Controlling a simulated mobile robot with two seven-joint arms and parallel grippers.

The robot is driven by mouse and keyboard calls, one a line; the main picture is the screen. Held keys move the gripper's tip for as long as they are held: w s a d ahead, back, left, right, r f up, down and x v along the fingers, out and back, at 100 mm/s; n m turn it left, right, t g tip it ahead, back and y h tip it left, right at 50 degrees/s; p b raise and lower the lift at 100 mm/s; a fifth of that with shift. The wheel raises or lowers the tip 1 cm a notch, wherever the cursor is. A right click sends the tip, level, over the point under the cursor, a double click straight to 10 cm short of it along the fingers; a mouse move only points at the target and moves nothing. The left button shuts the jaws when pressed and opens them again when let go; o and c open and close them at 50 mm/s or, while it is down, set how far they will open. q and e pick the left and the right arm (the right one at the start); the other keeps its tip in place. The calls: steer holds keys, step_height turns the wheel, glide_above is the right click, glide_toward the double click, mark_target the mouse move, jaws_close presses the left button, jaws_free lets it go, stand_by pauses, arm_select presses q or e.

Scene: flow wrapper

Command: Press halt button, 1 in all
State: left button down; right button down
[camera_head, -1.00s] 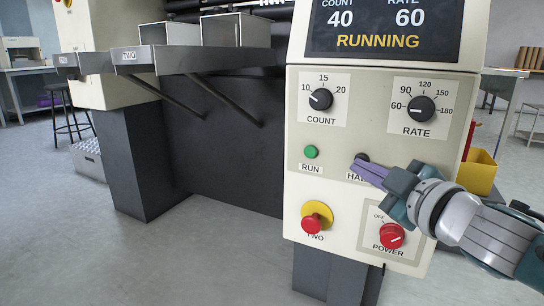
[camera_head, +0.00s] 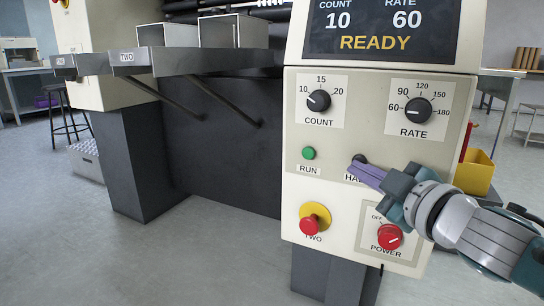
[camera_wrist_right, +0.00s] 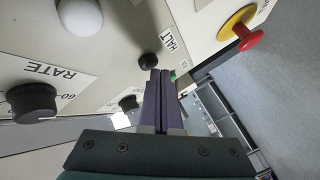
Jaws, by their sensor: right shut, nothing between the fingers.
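The black halt button (camera_head: 360,159) sits on the cream control panel, with its HALT label partly hidden by my right gripper. My right gripper (camera_head: 362,170) is shut and empty, its purple fingertips right at the button's lower edge. In the right wrist view the halt button (camera_wrist_right: 149,62) is just beyond the fingertips (camera_wrist_right: 160,74); I cannot tell whether they touch. The display (camera_head: 380,28) reads COUNT 10, RATE 60, READY. My left gripper is not in view.
Near the halt button are the green RUN button (camera_head: 308,153), the red emergency button (camera_head: 309,225), the red POWER knob (camera_head: 389,237), the COUNT knob (camera_head: 318,100) and the RATE knob (camera_head: 418,110). A yellow bin (camera_head: 476,172) stands behind at right.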

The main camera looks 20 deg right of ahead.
steer(key=shift+s+a, duration=0.3)
steer(key=shift+a, duration=0.1)
steer(key=shift+s+a+p, duration=0.65)
steer(key=shift+s+a, duration=0.95)
steer(key=shift+a, duration=0.2)
